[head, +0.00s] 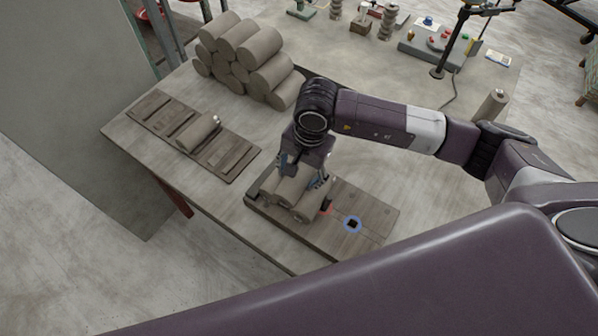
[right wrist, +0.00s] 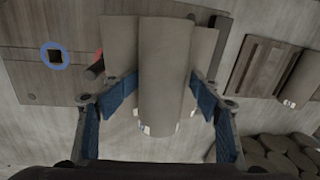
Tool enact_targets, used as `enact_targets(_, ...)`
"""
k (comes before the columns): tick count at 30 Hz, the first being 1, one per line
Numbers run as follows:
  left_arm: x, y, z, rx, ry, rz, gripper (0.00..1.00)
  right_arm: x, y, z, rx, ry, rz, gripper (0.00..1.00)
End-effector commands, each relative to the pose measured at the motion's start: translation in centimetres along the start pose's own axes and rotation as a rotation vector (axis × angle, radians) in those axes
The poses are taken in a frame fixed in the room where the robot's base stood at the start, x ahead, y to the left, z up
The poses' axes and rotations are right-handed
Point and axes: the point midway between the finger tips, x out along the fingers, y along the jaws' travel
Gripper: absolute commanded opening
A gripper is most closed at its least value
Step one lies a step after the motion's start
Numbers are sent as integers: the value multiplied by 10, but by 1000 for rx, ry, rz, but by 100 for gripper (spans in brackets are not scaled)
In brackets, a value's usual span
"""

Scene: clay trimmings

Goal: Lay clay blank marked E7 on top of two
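In the right wrist view a grey clay blank (right wrist: 165,75) lies lengthwise between the blue pads of my right gripper (right wrist: 164,82). Both pad tips meet its sides, so the gripper looks shut on it. Two more clay blanks show partly behind it, one on the left (right wrist: 121,45) and one on the right (right wrist: 204,50). The middle blank covers their inner sides; whether it touches them I cannot tell. In the head view my right gripper (head: 304,172) is over these blanks on a wooden board (head: 375,212). No E7 mark is readable. My left gripper is not in view.
Another board with slats (head: 228,157) holds a single clay blank (head: 198,132). A stack of several blanks (head: 240,50) stands at the back left. Tools and a stand crowd the far table.

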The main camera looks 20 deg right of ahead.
Motion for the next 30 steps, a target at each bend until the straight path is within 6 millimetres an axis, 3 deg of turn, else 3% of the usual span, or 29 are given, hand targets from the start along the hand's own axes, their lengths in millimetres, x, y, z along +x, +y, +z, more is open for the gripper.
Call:
enact_targets(11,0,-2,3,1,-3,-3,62,-5,-1,-1,0,1,-2,63)
enact_targets(14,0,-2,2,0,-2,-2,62,-18,-2,-2,1,4,-5,63)
enact_targets(24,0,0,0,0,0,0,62,-89,-2,-1,-1,3,-5,63)
enact_targets(30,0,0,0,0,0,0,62,-114,-2,-1,-1,1,-3,63)
